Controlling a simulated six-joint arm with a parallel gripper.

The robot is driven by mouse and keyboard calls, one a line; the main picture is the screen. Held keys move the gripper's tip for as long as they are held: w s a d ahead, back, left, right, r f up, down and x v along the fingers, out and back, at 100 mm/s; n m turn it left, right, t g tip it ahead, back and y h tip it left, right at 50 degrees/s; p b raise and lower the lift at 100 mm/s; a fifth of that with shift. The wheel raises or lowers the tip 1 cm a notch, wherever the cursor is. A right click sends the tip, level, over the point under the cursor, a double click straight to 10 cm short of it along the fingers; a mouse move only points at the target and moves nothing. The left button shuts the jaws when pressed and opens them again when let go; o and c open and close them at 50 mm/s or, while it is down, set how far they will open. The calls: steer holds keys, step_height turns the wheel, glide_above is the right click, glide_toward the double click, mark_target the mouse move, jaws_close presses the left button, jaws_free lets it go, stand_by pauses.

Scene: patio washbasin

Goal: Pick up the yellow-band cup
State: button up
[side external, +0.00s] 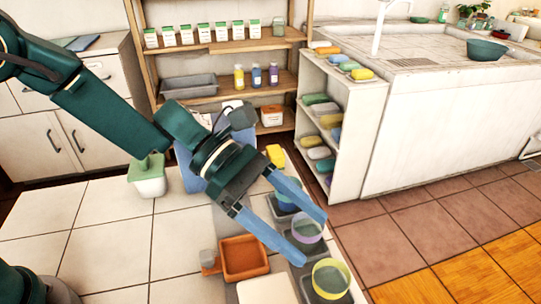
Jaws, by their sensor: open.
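The yellow-band cup (331,277) stands upright at the bottom of the side external view, on a dark square pad. Its rim and band are yellow-green. My gripper (312,240) is open, with two long blue fingers pointing down and right. A cup with a lavender band (307,229) appears between the fingertips; I cannot tell whether they are around it or above it. The yellow-band cup is just beyond the fingertips, toward the bottom right, and nothing visible holds it. A blue-toned cup (286,202) stands farther back, partly hidden by the upper finger.
An orange-brown tray (245,258) lies left of the cups. A pale block (267,289) is at the bottom edge. A yellow item (275,155) sits behind the gripper. A white shelf unit (346,150) with colored items stands at the back right. White tiles at left are mostly clear.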

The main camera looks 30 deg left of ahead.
mark_target(322, 273)
step_height(322, 273, down, 6)
steer(key=shift+r, duration=0.1)
steer(key=shift+x, duration=2.55)
steer(key=c, duration=1.1)
steer(key=shift+o, duration=0.2)
